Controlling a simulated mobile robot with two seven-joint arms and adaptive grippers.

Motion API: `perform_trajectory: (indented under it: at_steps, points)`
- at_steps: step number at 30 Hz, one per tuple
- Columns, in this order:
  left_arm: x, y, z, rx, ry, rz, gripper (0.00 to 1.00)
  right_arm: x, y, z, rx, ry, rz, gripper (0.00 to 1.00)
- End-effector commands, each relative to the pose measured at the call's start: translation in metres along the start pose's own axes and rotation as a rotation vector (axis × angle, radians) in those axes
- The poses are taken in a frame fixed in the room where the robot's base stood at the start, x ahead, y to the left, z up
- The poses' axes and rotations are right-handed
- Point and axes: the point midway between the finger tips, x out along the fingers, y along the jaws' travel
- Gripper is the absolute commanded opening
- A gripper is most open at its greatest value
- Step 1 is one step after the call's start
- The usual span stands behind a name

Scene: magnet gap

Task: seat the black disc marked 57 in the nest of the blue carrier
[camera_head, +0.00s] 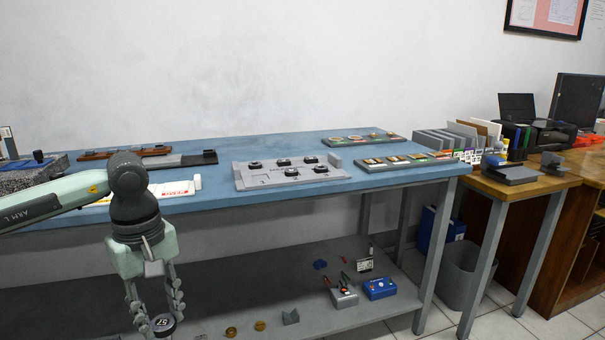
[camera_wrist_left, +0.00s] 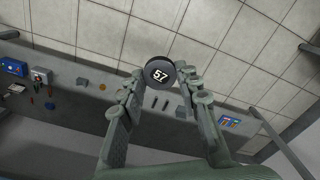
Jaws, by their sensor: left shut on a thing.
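My left gripper (camera_head: 160,315) hangs in front of the bench, fingers down, shut on the black disc marked 57 (camera_head: 163,326). In the left wrist view my left gripper (camera_wrist_left: 158,84) has the same black disc (camera_wrist_left: 160,73) between its fingertips, with the white 57 facing the camera. The disc is clear of the bench. I cannot make out for certain which thing is the blue carrier, nor its nest. A blue piece with small coloured parts (camera_wrist_left: 228,122) shows at the right in the left wrist view. My right gripper is not in view.
The blue bench top (camera_head: 230,205) bears a grey plate (camera_head: 262,182) with several black round pieces. The lower shelf (camera_head: 300,325) holds a blue box (camera_head: 380,289), a grey box (camera_head: 344,298) and brass discs (camera_head: 259,325).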

Motion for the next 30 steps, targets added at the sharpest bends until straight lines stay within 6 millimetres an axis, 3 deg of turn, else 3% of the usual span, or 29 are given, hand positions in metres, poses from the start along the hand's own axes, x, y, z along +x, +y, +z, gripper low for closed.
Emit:
perform_trajectory:
  at_steps: [6, 12, 16, 22, 30]
  points:
    - [-0.014, 0.017, 0.023, 0.546, -0.001, 0.004, 0.0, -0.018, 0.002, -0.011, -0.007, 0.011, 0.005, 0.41]
    - [-0.018, 0.025, 0.033, 0.817, -0.001, 0.006, 0.0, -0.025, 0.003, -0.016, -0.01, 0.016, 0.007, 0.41]
    - [-0.006, 0.026, 0.035, 0.872, -0.003, 0.004, 0.0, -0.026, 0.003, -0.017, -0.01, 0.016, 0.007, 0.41]
    - [0.034, 0.026, 0.035, 0.877, -0.002, 0.006, 0.0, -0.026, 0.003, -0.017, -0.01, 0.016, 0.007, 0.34]
    - [0.035, 0.026, 0.034, 0.875, 0.001, 0.007, 0.0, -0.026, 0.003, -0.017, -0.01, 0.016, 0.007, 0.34]
